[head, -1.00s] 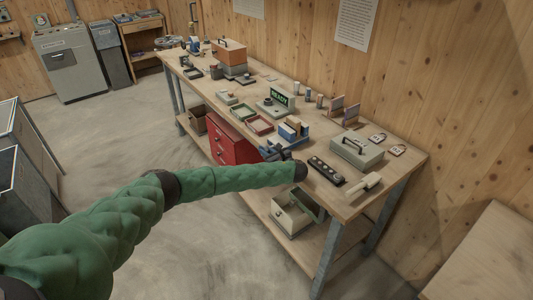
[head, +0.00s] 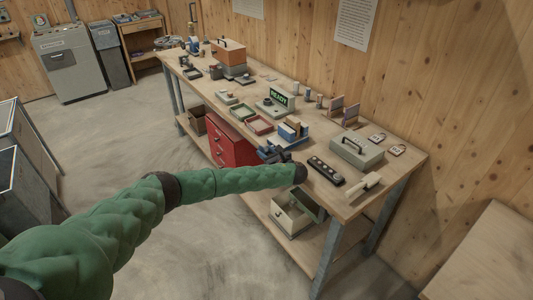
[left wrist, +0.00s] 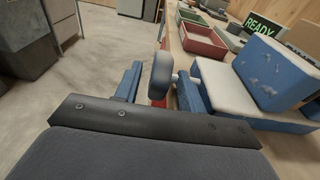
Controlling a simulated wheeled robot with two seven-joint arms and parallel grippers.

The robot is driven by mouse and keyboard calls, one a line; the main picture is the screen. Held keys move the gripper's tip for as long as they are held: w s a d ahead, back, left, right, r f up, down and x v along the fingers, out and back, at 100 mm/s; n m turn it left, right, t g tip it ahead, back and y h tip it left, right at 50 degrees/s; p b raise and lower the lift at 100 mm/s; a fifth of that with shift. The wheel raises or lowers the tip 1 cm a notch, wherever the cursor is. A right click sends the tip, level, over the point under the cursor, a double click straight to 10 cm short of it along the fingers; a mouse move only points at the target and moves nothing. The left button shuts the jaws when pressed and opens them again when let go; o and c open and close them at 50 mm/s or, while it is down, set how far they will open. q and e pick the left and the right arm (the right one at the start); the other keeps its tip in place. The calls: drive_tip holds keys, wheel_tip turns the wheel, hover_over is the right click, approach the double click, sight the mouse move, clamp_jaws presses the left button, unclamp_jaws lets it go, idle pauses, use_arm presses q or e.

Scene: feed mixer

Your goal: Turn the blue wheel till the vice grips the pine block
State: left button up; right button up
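The blue vice (head: 287,134) stands near the front edge of the workbench. A tan block, apparently the pine block (head: 296,124), sits at the vice; its contact with the jaws cannot be made out. In the left wrist view the vice's worn blue jaw (left wrist: 268,72) is at the right. The wheel (left wrist: 161,74), a dark blue-grey disc seen nearly edge-on, is on a short shaft to the left of the vice. My left gripper (head: 272,152) is at the wheel. Its blue fingers (left wrist: 158,88) stand on either side of the wheel, with visible gaps. My right gripper is out of view.
A green READY sign (head: 280,97) stands behind the vice. Green and red trays (head: 260,123) lie to its left. A dark strip with round sockets (head: 326,171) and a grey-green case (head: 357,150) lie to the right. A red drawer cabinet (head: 230,142) is under the bench.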

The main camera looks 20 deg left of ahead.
sight(268, 153)
use_arm(q)
drive_tip(key=shift+s+d+b, duration=0.3)
drive_tip(key=shift+s+d, duration=0.05)
drive_tip(key=shift+d, duration=0.1)
drive_tip(key=b+v, duration=0.2)
drive_tip(key=v, duration=0.3)
drive_tip(key=shift+s+d, duration=0.15)
drive_tip(key=shift+d, duration=0.1)
drive_tip(key=shift+s+d+r, duration=0.15)
drive_tip(key=shift+s+d, duration=0.15)
drive_tip(key=shift+d, duration=0.1)
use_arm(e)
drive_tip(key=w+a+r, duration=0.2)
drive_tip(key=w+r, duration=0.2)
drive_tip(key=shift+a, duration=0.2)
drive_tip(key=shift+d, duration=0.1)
